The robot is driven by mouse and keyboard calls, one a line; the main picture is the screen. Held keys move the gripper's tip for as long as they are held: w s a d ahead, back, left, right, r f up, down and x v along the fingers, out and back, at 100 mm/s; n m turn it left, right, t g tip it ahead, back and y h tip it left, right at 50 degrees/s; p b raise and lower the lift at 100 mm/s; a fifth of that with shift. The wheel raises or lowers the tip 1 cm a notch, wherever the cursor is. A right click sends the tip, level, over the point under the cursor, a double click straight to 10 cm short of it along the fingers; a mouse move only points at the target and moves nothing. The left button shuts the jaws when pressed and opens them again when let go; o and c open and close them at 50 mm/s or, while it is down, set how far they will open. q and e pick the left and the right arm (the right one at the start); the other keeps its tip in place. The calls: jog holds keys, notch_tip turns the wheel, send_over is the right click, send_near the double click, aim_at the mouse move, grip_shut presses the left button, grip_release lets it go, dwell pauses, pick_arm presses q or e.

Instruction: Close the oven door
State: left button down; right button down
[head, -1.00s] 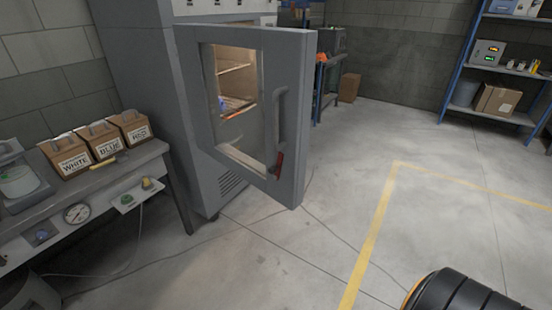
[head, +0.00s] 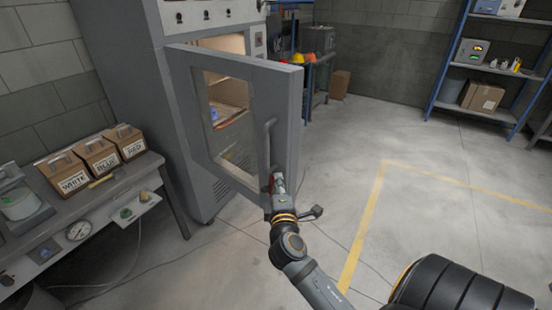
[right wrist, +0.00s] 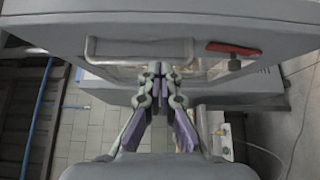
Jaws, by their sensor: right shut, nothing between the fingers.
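The grey oven door (head: 181,85), with a glass window, stands open in front of the oven (head: 130,50), showing the lit inside and shelves. It has a long vertical handle (head: 267,145) near its free edge. My right gripper (head: 278,178) is at the lower end of the handle, on the outer side of the door. In the right wrist view its fingers (right wrist: 158,70) are shut and empty, just by the handle bar (right wrist: 140,48), with a red latch lever (right wrist: 234,48) to the right. I cannot tell whether they touch the door. My left gripper is out of view.
A bench (head: 110,195) with labelled boxes (head: 102,158) and a gauge stands left of the oven. A blue shelf rack (head: 447,62) stands at the back right. The floor right of the door is clear, with yellow lines (head: 365,215).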

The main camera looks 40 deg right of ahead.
jog(key=p, duration=0.3)
send_near(275, 154)
jog(key=x, duration=0.5)
jog(key=shift+r, duration=0.15)
jog(key=shift+w+d, duration=0.25)
jog(key=shift+w, duration=0.1)
